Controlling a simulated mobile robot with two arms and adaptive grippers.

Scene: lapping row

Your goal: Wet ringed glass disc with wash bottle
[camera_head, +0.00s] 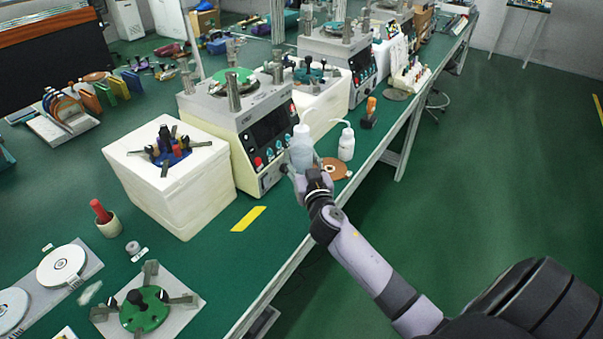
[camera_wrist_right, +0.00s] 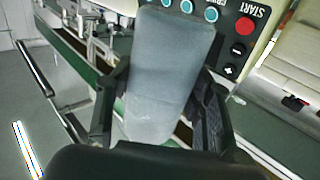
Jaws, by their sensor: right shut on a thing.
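A translucent grey-white wash bottle (camera_head: 301,148) stands upright beside the front of a lapping machine. My right gripper (camera_head: 308,174) is shut on its body. In the right wrist view, the bottle (camera_wrist_right: 168,65) fills the space between the two dark fingers of the right gripper (camera_wrist_right: 157,108). A brown disc (camera_head: 338,170) with a pale centre lies on the bench just right of the gripper. Two white discs with ring marks, one of them (camera_head: 62,265) fully in view, lie on a grey plate at the far left. I cannot tell which disc is glass. My left gripper is out of view.
A second wash bottle (camera_head: 346,143) stands close to the right of the held one. The lapping machine (camera_head: 240,125) and a white block (camera_head: 165,180) stand to the left. An orange-handled tool (camera_head: 370,112) stands behind.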

